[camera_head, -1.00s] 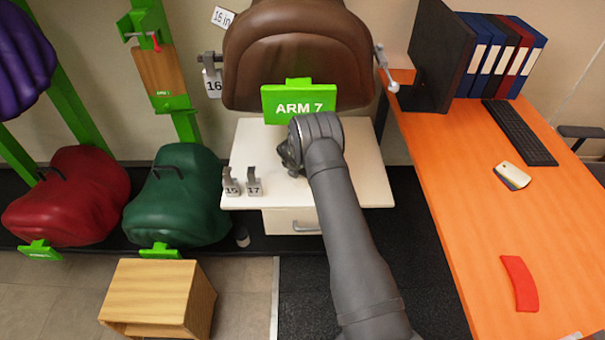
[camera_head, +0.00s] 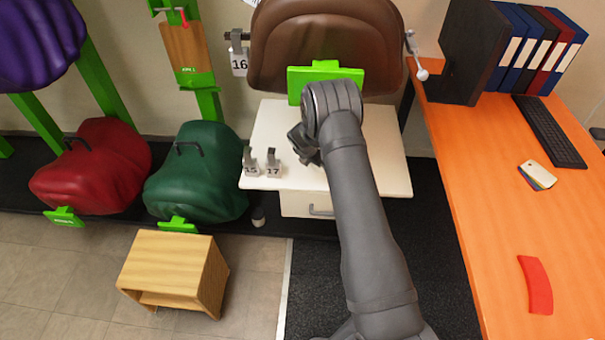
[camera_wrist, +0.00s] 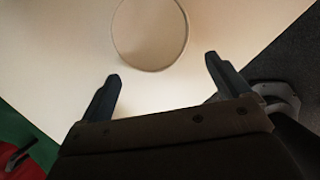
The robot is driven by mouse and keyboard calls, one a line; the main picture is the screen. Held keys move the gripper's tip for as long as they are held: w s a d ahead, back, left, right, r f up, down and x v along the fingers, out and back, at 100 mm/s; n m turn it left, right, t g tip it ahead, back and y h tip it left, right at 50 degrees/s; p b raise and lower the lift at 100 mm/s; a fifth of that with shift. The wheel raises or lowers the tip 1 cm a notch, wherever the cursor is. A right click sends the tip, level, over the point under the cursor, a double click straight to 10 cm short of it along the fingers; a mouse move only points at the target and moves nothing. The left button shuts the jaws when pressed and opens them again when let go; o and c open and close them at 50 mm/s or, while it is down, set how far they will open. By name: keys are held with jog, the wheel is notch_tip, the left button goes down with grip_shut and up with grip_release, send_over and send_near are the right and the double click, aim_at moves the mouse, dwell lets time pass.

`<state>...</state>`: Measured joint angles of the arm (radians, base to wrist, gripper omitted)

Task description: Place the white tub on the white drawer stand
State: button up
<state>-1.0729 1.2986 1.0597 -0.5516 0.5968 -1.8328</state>
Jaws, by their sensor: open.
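The white drawer stand (camera_head: 385,150) is in the middle of the head view, with a pale top and a drawer below. In the wrist view its pale top (camera_wrist: 55,60) fills most of the picture. A round, pale thing, which looks like the white tub (camera_wrist: 150,40), lies over that top at the upper middle, cut off by the picture edge. My gripper (camera_wrist: 162,69) is open, with its two fingers apart and nothing between them; the tub is just beyond the fingertips. In the head view my gripper (camera_head: 303,145) is over the stand top, and the tub is not visible.
Small metal tags (camera_head: 262,163) stand at the stand's front left corner. A brown saddle (camera_head: 320,45) with a green sign (camera_head: 325,78) hangs behind the stand. A green saddle (camera_head: 198,170) is at left, an orange desk (camera_head: 475,180) at right.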

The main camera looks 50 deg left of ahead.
jog(key=s, duration=0.2)
jog(key=s+d, duration=0.1)
jog(key=s, duration=0.4)
jog(key=shift+s+d, duration=0.25)
jog(key=shift+s, duration=0.05)
jog(key=shift+w, duration=0.1)
jog(key=w, duration=0.4)
jog(key=w+a, duration=0.1)
jog(key=w, duration=0.3)
jog(key=w+a, duration=0.1)
jog(key=w, duration=0.3)
jog(key=shift+w+a+f, duration=0.1)
jog(key=shift+a+f, duration=0.05)
jog(key=shift+f, duration=0.1)
jog(key=x, duration=0.2)
jog(key=shift+f, duration=0.35)
notch_tip(320, 180, up, 2)
jog(key=shift+a+r, duration=0.1)
jog(key=shift+r, duration=0.5)
jog(key=shift+f, duration=0.15)
